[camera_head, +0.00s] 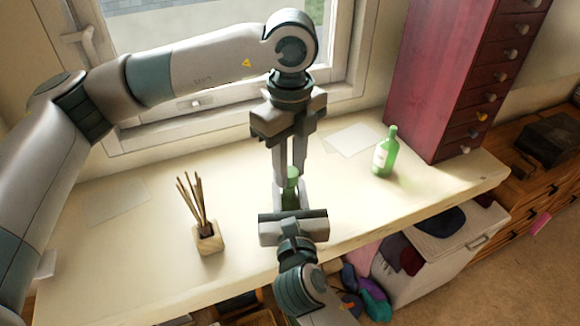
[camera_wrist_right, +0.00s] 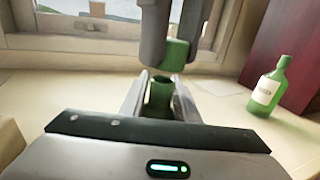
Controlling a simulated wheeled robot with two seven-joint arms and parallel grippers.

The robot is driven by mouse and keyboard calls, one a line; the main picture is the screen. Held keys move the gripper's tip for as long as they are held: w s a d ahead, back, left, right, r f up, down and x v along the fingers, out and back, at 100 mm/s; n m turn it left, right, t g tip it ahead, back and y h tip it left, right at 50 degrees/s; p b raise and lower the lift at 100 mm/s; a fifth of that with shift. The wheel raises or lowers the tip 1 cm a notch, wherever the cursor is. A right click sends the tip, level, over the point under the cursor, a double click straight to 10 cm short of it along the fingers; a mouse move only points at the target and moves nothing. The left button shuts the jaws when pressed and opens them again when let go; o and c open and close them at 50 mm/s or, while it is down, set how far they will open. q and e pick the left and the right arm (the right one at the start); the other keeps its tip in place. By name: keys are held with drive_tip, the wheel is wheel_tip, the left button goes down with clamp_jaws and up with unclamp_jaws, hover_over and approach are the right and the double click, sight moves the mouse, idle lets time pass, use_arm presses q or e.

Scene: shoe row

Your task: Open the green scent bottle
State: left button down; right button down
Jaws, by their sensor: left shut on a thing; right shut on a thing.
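The green scent bottle (camera_head: 290,197) stands upright over the table between the fingers of my right gripper (camera_head: 291,206), which is shut on its body. In the right wrist view the bottle (camera_wrist_right: 160,92) shows a dark top between those fingers. My left gripper (camera_head: 291,168) points down from above and is shut on a green cap (camera_head: 292,173). In the right wrist view the cap (camera_wrist_right: 174,55) appears just above the bottle's top and a little to the right, seemingly apart from it. My fingers hide much of the bottle.
A second green bottle (camera_head: 384,156) with a pale label stands to the right near a dark red drawer cabinet (camera_head: 450,80). A reed holder (camera_head: 208,239) with several sticks stands left. Paper sheets lie on the table (camera_head: 150,240). A window is behind.

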sight(290, 170)
drive_tip(key=shift+f, duration=0.85)
use_arm(q)
drive_tip(key=shift+r, duration=1.9)
use_arm(e)
drive_tip(key=c, duration=1.3)
unclamp_jaws()
use_arm(q)
drive_tip(key=shift+w+f, duration=0.1)
drive_tip(key=shift+w, duration=0.15)
use_arm(e)
drive_tip(key=shift+w+r, duration=0.1)
drive_tip(key=shift+w, duration=0.1)
drive_tip(key=shift+r, duration=0.15)
use_arm(q)
drive_tip(key=shift+s, duration=0.15)
use_arm(e)
drive_tip(key=shift+s, duration=0.55)
use_arm(q)
wheel_tip(290, 170, down, 2)
drive_tip(key=shift+f+b, duration=0.15)
drive_tip(key=shift+b, duration=1.05)
use_arm(e)
drive_tip(key=s, duration=0.7)
drive_tip(key=s+d, duration=0.1)
drive_tip(key=s, duration=0.2)
drive_tip(key=shift+s, duration=0.4)
